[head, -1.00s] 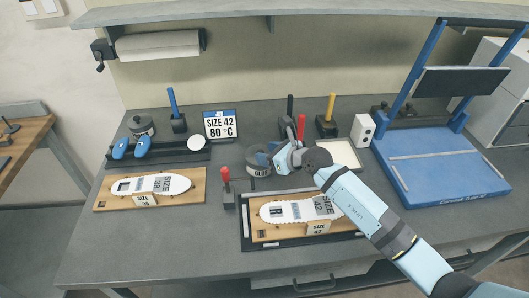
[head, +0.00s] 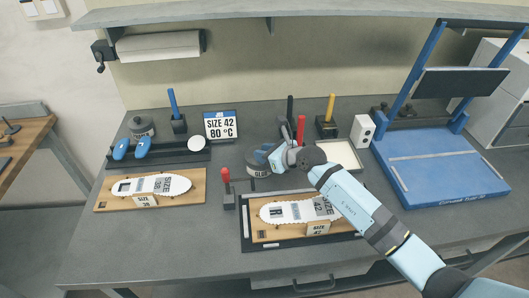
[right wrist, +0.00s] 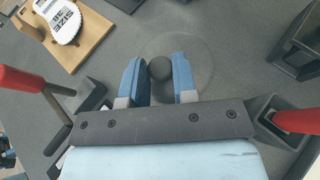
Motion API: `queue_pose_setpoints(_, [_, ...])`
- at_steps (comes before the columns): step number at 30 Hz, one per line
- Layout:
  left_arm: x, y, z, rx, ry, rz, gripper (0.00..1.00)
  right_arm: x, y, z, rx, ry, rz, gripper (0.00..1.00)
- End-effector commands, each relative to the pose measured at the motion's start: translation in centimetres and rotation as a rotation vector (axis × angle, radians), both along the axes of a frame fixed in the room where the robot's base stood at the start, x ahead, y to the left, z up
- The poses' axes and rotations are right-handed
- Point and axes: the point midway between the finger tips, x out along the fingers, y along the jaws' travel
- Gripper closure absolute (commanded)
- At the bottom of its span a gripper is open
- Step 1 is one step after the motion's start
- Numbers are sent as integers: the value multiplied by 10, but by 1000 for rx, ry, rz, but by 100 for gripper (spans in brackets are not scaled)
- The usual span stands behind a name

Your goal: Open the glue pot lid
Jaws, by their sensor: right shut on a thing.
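The dark grey glue pot (head: 258,168) stands on the bench behind the size 42 board, its label partly seen. My right gripper (head: 264,152) is at the top of the pot, coming in from the right. In the right wrist view, its two blue fingers (right wrist: 160,82) stand on either side of the round dark knob (right wrist: 160,68) of the lid, shut on it. The flat round grey lid (right wrist: 196,58) shows around the knob. I cannot tell whether the lid is seated on the pot or slightly raised. My left gripper is out of view.
A red-handled clamp (head: 226,185) stands left of the pot, and the size 42 insole board (head: 275,236) lies in front. Upright tool handles and a pale tray (head: 340,155) are behind and right.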

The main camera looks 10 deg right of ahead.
Motion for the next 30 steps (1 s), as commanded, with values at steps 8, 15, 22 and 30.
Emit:
queue_pose_setpoints(8, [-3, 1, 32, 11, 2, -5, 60, 7, 0, 19, -2, 142, 0, 100])
queue_pose_setpoints(15, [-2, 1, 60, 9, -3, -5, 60, 17, -1, 28, -4, 325, -1, 100])
queue_pose_setpoints(22, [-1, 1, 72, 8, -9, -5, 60, 27, -1, 34, -3, 474, -1, 100])
queue_pose_setpoints(30, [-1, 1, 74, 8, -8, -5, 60, 33, -1, 36, -2, 576, 0, 100])
